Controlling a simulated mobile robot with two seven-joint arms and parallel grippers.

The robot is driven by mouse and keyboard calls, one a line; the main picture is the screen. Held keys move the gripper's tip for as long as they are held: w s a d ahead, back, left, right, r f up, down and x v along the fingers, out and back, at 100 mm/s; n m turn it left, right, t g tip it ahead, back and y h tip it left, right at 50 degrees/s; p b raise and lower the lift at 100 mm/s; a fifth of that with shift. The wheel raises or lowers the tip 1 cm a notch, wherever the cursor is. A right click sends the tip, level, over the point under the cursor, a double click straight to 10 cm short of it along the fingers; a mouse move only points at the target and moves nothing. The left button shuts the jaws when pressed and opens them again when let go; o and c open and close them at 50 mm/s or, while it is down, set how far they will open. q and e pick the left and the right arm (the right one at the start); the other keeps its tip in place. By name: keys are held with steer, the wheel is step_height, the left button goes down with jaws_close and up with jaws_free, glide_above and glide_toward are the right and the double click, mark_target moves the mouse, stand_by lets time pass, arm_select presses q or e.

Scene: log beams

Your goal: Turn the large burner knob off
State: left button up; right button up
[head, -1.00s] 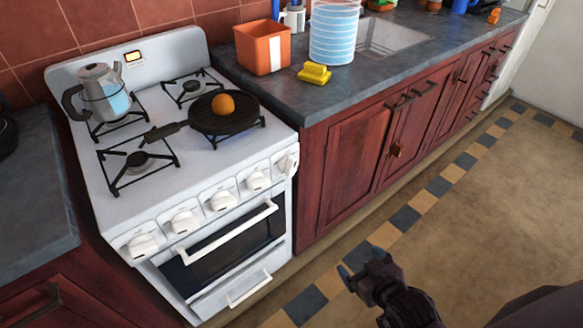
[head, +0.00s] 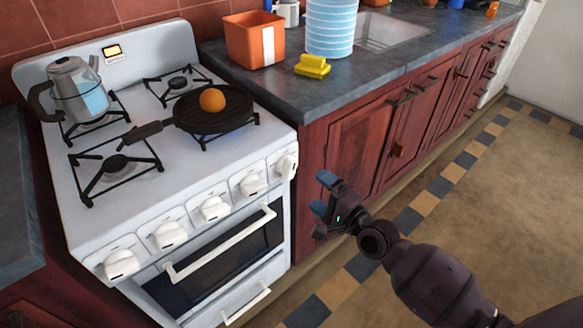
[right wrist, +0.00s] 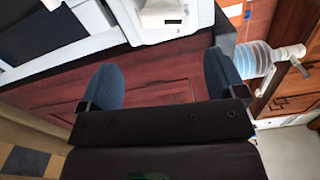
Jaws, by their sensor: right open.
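A row of several white burner knobs runs along the stove's front panel, from the leftmost knob (head: 122,265) through the middle knob (head: 214,208) to the rightmost knob (head: 286,165). I cannot tell which one is the large burner's. A white knob (right wrist: 162,14) also shows at the top of the right wrist view, beyond the fingertips. My right gripper (head: 322,193) is open and empty, in front of the red cabinet and right of the rightmost knob, apart from it. Its two blue fingers (right wrist: 163,75) stand wide apart in the wrist view. My left gripper is out of view.
The stove (head: 90,210) carries a kettle (head: 76,88) and a black pan (head: 216,120) with an orange ball-like item (head: 212,100). The oven handle (head: 220,245) juts out below the knobs. The counter edge (head: 350,105) overhangs red cabinets. The floor at right is clear.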

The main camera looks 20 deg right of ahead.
mark_target(295, 170)
steer(key=shift+m, duration=0.8)
steer(key=b+x, duration=0.1)
steer(key=x, duration=0.9)
steer(key=shift+w, duration=0.2)
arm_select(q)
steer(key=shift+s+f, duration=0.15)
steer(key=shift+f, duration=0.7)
arm_select(e)
steer(key=shift+w+r, duration=0.1)
steer(key=shift+w, duration=0.1)
steer(key=c, duration=0.9)
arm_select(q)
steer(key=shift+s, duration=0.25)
